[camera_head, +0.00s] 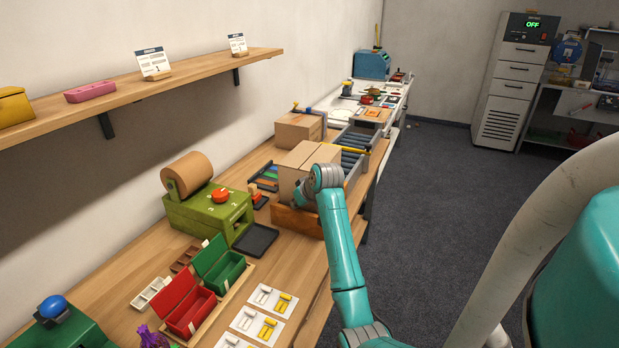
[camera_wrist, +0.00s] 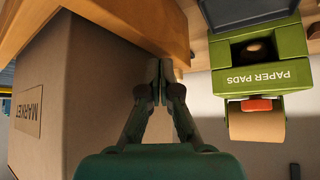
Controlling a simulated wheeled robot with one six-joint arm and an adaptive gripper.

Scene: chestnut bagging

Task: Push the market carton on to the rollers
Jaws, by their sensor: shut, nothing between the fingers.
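The market carton (camera_head: 296,168) is a closed brown box on a wooden platform (camera_head: 297,221). Its MARKET label shows in the wrist view, where the carton (camera_wrist: 85,95) fills the left side. My gripper (camera_wrist: 161,72) is shut and empty, its fingertips close by the carton's near side and the wooden platform edge. In the head view my gripper (camera_head: 301,191) is partly hidden by my wrist; I cannot tell whether it touches the carton. The rollers (camera_head: 351,156) lie just beyond the carton, partly hidden by it.
Another carton (camera_head: 298,127) stands behind, left of the rollers. A green paper pads machine (camera_head: 209,212) with a brown roll stands to the left. Red (camera_head: 188,311) and green (camera_head: 219,267) boxes lie nearer. The floor at right is clear.

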